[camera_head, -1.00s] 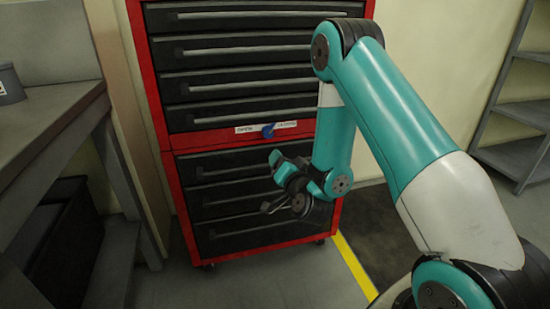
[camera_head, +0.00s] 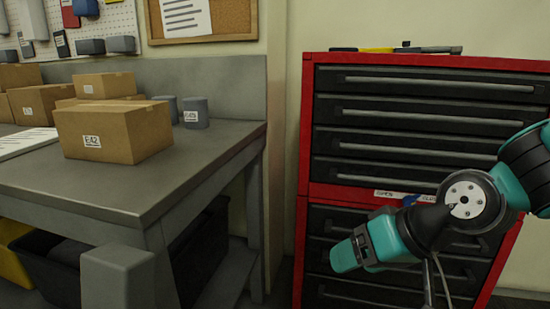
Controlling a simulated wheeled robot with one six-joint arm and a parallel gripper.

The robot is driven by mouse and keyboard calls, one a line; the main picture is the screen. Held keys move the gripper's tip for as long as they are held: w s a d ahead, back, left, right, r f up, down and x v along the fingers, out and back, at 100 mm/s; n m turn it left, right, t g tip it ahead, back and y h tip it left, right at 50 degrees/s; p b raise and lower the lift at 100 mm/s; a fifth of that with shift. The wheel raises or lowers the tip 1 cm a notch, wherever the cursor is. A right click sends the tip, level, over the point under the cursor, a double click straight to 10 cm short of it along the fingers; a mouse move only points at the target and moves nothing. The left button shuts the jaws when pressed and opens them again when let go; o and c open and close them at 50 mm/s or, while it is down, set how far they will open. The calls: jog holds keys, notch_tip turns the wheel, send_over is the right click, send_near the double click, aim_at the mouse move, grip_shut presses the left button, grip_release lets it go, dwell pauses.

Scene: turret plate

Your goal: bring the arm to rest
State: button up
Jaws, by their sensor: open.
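My teal and black arm comes in from the right edge in the head view, bent in front of the red tool cabinet (camera_head: 306,140). Its wrist lies across the cabinet's lower drawers. My gripper (camera_head: 433,285) hangs below the wrist, seen partly edge-on and cut by the bottom of the picture. Its thin fingers are open, and I see nothing held between them. The cabinet's drawers look closed. A small label strip with a blue part (camera_head: 410,199) sits on the cabinet's middle band, partly hidden by the arm.
A grey workbench (camera_head: 205,165) stands at the left with cardboard boxes (camera_head: 115,130) and grey cups (camera_head: 195,113). Dark and yellow bins are under it. Tools (camera_head: 400,49) lie on the cabinet top. A narrow gap separates bench and cabinet.

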jog(key=s+d+r+n+g+h, duration=0.1)
jog(key=s+n+g, duration=0.1)
jog(key=s, duration=0.5)
jog(key=s+d+r+n+g+h, duration=0.1)
jog(key=s+r+n+g, duration=0.1)
jog(key=s, duration=0.4)
notch_tip(320, 180, up, 20)
jog(key=p, duration=2)
jog(key=shift+s+r+g+h+p, duration=0.2)
jog(key=shift+s+g+h+p, duration=0.1)
jog(key=shift+s+g, duration=0.1)
jog(key=shift+d, duration=0.1)
